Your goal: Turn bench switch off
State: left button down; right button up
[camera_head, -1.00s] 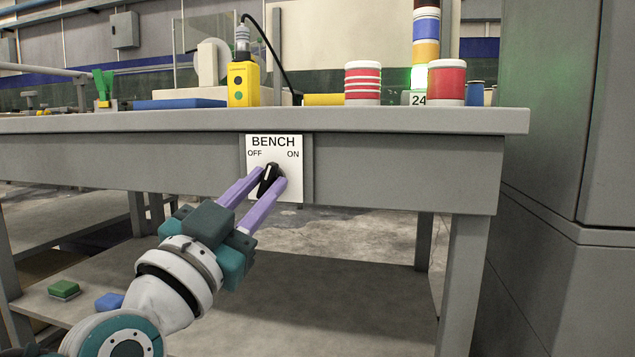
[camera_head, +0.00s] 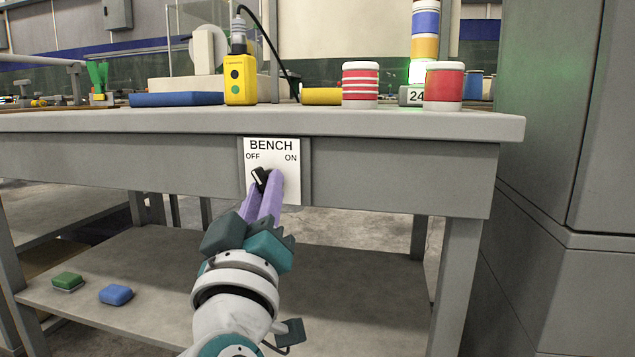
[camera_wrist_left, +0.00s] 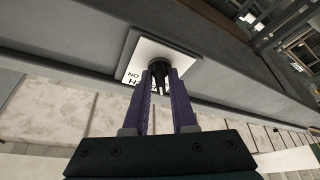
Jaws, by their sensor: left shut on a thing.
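The bench switch is a black knob (camera_head: 260,178) on a white plate (camera_head: 289,147) marked BENCH, with OFF at left and ON at right, on the bench's front rail. The knob's top leans up and left, toward the OFF label. My left gripper (camera_head: 261,189) reaches it from below, its two purple fingers shut on the knob. In the left wrist view the black knob (camera_wrist_left: 160,65) sits between the purple fingertips (camera_wrist_left: 161,78), which hide part of it and of the plate's lettering. My right gripper is not in view.
The grey bench (camera_head: 400,160) carries a yellow button box (camera_head: 240,83), a blue slab (camera_head: 177,99) and red-and-white cylinders (camera_head: 360,84). A green block (camera_head: 67,281) and a blue block (camera_head: 116,294) lie on the lower shelf. A tall grey cabinet (camera_head: 570,200) stands at right.

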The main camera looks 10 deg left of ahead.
pick_arm(q)
jog(key=shift+d+n+g+y+p, duration=0.1)
jog(key=shift+n+g+y+p, duration=0.5)
jog(key=shift+n, duration=1.3)
jog(key=c, duration=0.9)
grip_release()
jog(key=p+v, duration=0.2)
jog(key=v, duration=0.8)
jog(key=shift+f, duration=0.1)
